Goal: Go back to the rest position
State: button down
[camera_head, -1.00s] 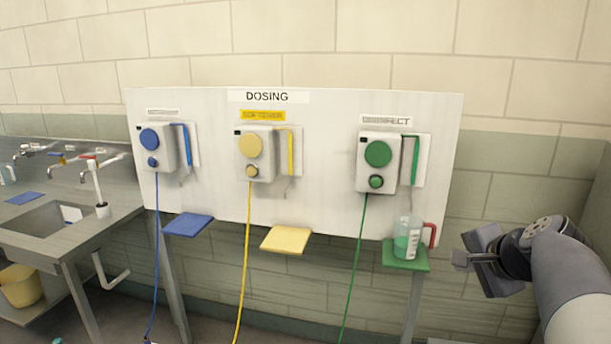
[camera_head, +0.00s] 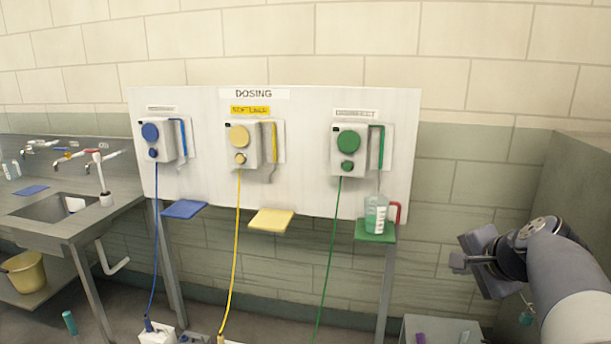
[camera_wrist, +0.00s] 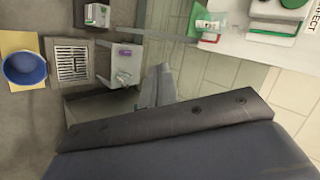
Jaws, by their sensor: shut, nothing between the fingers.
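My gripper (camera_head: 458,262) is at the right of the head view, with its fingers together and nothing held. It is in open air, to the right of the dosing board (camera_head: 300,195) and apart from it. In the wrist view my fingers (camera_wrist: 160,85) point away over the floor. The jug also shows at the top of the wrist view (camera_wrist: 205,25).
Yellow (camera_head: 271,219) and blue (camera_head: 184,209) shelves jut from the board. A sink bench (camera_head: 70,227) stands at left. A low grey stand (camera_head: 440,325) is below my gripper. The wrist view shows a blue bucket (camera_wrist: 25,67) and a floor drain (camera_wrist: 72,62).

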jog(key=w+a+f+n+g+b, duration=0.1)
jog(key=w+f+b, duration=0.1)
jog(key=f, duration=0.6)
jog(key=w+a+f+n+g+b, duration=0.2)
jog(key=f+b, duration=0.1)
jog(key=f, duration=0.4)
jog(key=shift+w+a+f+y+b, duration=0.25)
jog(key=shift+w+f+y+b, duration=0.05)
jog(key=shift+w+f, duration=0.1)
